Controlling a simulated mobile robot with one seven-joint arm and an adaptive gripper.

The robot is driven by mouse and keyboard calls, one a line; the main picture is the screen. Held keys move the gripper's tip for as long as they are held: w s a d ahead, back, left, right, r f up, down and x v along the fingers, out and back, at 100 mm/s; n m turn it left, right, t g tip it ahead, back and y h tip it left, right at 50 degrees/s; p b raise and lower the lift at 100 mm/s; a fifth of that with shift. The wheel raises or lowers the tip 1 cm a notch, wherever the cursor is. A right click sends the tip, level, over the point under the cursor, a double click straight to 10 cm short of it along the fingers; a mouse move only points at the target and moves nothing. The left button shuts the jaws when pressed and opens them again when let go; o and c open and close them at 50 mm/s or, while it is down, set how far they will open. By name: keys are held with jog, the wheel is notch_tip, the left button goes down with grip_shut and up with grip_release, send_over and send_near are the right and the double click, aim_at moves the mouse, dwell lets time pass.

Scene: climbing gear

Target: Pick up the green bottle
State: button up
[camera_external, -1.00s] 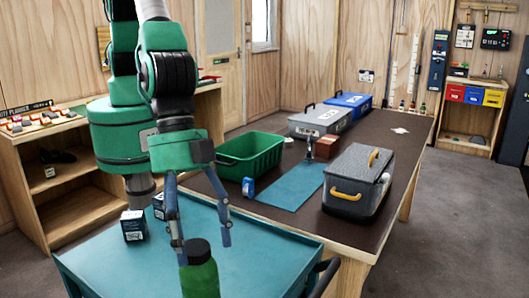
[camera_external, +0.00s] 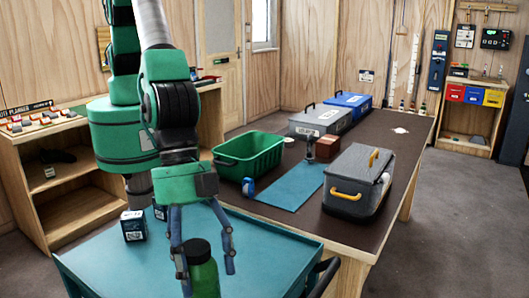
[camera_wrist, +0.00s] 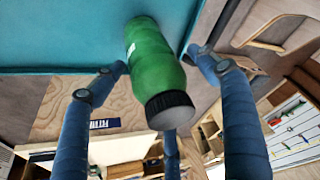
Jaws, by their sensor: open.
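The green bottle (camera_external: 205,278) has a dark cap and stands at the front of the teal cart top, its base cut off by the lower picture edge. In the wrist view the bottle (camera_wrist: 152,60) appears with its black cap towards the camera. My gripper (camera_external: 204,268) is open, with blue fingers on either side of the bottle. In the wrist view the fingertips of my gripper (camera_wrist: 157,60) flank the bottle, and a third finger shows below the cap. I cannot tell whether any finger touches it.
The teal cart top (camera_external: 110,265) also holds a small dark box (camera_external: 133,226) at its left. A dark handle (camera_external: 322,278) is at its right corner. The table behind carries a green crate (camera_external: 249,158), a blue mat (camera_external: 285,190) and a grey toolbox (camera_external: 357,180).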

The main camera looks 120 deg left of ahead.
aim_at(195, 245)
dwell(0.4)
jog(key=c, duration=1.8)
jog(key=shift+r, duration=0.1)
jog(key=shift+r, duration=0.8)
notch_tip(195, 245, up, 2)
jog(key=shift+r, duration=0.1)
jog(key=s+a, duration=0.2)
jog(key=s, duration=0.2)
jog(key=s+a, duration=0.3)
jog(key=s, duration=0.2)
jog(key=s+a+r+b, duration=0.1)
jog(key=s+a, duration=0.1)
jog(key=s, duration=0.3)
jog(key=shift+a, duration=0.4)
